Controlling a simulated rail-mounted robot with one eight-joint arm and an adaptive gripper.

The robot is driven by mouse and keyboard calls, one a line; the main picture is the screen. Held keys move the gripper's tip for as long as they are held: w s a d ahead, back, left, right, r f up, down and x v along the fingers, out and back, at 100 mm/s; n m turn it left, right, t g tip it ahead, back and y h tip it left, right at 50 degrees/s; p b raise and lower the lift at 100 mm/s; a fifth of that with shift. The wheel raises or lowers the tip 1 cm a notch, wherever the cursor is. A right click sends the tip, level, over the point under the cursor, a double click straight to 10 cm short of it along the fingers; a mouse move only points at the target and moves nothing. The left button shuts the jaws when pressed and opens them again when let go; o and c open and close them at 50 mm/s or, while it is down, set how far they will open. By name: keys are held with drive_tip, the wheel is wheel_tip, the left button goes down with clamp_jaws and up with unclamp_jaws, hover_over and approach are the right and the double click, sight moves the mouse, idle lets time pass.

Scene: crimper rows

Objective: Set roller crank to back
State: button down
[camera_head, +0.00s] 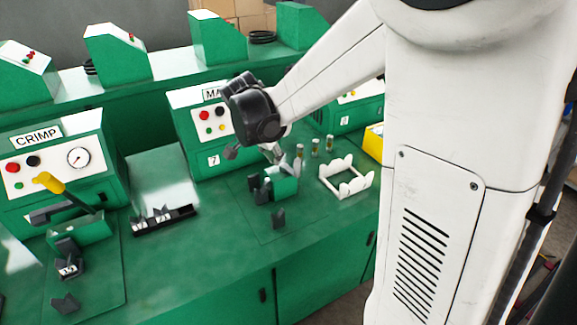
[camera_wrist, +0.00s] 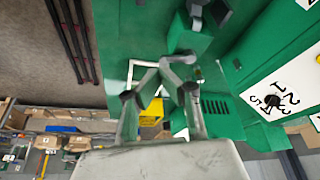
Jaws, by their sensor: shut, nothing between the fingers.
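My gripper (camera_head: 273,153) is over the green station marked "MA…" in the head view, just above a small green block (camera_head: 285,183) with dark grey parts on it. In the wrist view my gripper (camera_wrist: 160,78) has its fingers drawn together with nothing between them. The green block (camera_wrist: 190,38) is just beyond the fingertips, with a dark grey part on top. I cannot tell which grey part is the roller crank, or its setting; my wrist and fingers partly cover this spot in the head view. Whether the fingertips touch the block is unclear.
The "MA…" machine (camera_head: 200,130) stands behind the block. A white cradle (camera_head: 346,178) and several small cylinders (camera_head: 315,147) are to its right. A black rack (camera_head: 163,219) lies left.

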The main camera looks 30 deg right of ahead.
drive_tip(key=shift+f, duration=0.1)
hover_over(295, 176)
drive_tip(key=s+a, duration=0.1)
drive_tip(key=a, duration=0.1)
wheel_tip(295, 176, down, 9)
drive_tip(key=shift+r+p, duration=0.1)
drive_tip(key=shift+p, duration=0.35)
drive_tip(key=shift+n, duration=0.3)
